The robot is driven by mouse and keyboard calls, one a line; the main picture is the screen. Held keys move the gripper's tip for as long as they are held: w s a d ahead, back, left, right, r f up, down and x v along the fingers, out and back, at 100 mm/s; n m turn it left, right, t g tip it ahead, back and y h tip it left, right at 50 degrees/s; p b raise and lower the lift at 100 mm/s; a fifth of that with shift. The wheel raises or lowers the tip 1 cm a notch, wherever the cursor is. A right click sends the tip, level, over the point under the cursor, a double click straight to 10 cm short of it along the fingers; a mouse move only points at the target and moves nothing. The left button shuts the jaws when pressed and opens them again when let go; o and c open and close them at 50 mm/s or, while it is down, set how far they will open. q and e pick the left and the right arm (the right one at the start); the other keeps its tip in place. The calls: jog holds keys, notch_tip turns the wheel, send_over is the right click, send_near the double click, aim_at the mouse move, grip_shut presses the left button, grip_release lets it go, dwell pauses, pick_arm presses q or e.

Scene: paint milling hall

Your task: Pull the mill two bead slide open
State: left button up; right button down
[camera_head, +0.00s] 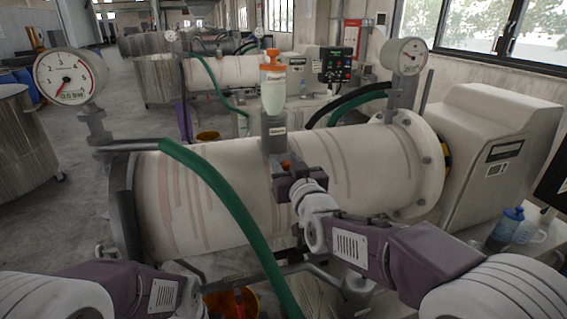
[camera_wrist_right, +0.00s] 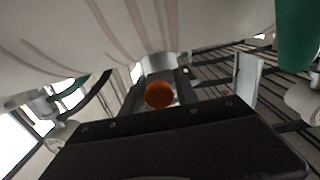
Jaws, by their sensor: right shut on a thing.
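The mill in front (camera_head: 215,185) is a white horizontal drum with reddish drip streaks. A white bead bottle (camera_head: 273,92) with an orange cap stands upright on a grey neck (camera_head: 273,135) at the drum's top middle. The neck carries a small label I cannot read clearly. My right gripper (camera_head: 284,171) is at the near side of this neck, shut on the orange knob of the bead slide (camera_wrist_right: 159,94). In the right wrist view the knob sits between the fingers. The slide plate is mostly hidden, so I cannot tell how far it is out. My left gripper is not visible.
A green hose (camera_head: 225,195) arches over the drum left of the neck. Pressure gauges stand at the left (camera_head: 71,76) and right (camera_head: 404,56). A white motor housing (camera_head: 490,145) is at the right, with a blue-capped bottle (camera_head: 506,226) below. An orange bucket (camera_head: 232,303) stands below the drum.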

jog(key=shift+v, duration=1)
jog(key=shift+s, duration=0.35)
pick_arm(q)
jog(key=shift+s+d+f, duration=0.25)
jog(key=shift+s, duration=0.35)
pick_arm(e)
jog(key=shift+w+f, duration=0.1)
jog(key=shift+w, duration=0.1)
jog(key=c, duration=1.1)
grip_release()
jog(key=shift+c, duration=0.2)
jog(key=shift+s, duration=0.1)
jog(key=shift+s+d, duration=0.15)
jog(key=shift+s, duration=0.2)
pick_arm(q)
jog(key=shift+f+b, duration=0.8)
jog(key=shift+b, duration=0.05)
pick_arm(e)
jog(key=v, duration=0.8)
